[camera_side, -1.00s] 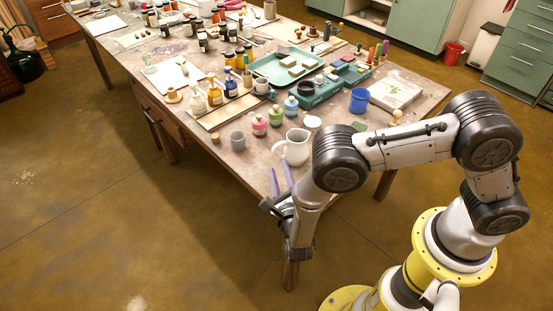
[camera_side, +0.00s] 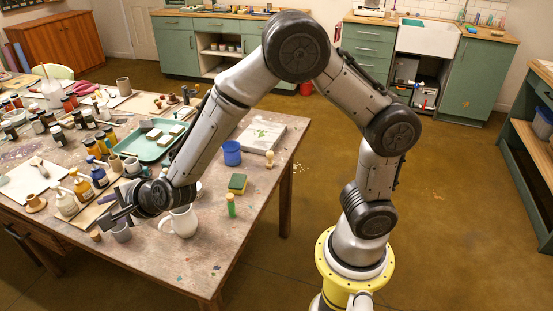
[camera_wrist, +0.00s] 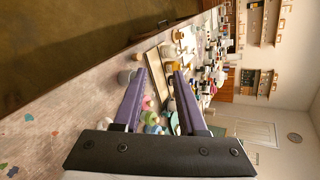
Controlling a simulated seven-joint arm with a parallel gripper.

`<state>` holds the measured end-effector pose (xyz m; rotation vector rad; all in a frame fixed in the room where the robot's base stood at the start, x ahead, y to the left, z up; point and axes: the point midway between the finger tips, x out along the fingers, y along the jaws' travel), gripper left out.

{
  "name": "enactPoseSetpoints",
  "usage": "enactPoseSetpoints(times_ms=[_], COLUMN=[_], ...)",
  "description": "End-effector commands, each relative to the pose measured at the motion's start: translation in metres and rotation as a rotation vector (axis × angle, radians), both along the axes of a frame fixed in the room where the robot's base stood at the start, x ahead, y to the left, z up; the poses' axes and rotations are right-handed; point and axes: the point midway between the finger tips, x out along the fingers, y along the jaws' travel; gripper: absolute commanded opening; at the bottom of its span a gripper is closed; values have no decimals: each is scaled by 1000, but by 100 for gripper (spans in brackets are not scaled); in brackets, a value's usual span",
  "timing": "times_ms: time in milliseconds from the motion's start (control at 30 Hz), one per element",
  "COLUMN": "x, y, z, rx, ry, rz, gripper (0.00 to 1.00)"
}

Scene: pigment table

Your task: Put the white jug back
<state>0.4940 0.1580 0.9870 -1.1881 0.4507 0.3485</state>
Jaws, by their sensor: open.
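The white jug (camera_side: 180,221) stands upright on the front part of the wooden table (camera_side: 190,265) in the side view, partly overlapped at the top by my wrist. My gripper (camera_side: 108,211) is open and empty, to the left of the jug and above the table, near a grey cup (camera_side: 121,233). Its two purple fingers also show apart in the wrist view (camera_wrist: 160,78), pointing along the table. I cannot make out the jug in the wrist view.
A teal tray (camera_side: 144,153) and several bottles crowd the table behind my gripper. The front right of the table is clear.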

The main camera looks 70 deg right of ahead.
Motion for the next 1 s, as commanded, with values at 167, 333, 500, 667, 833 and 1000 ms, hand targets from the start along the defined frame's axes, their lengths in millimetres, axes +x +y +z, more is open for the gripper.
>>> enactPoseSetpoints(times_ms=[167, 333, 500, 667, 833, 1000], x=[-54, -143, -241, -305, -330, -330], y=[-26, -67, -116, -147, -159, -159], z=[82, 119, 121, 111, 105, 104], rx=[-323, -714, -1082, -1282, -1347, -1350], ry=[43, 85, 183, 291, 343, 345], rz=[413, 789, 1106, 1298, 1379, 1385], gripper=[41, 41, 41, 41, 41, 41])
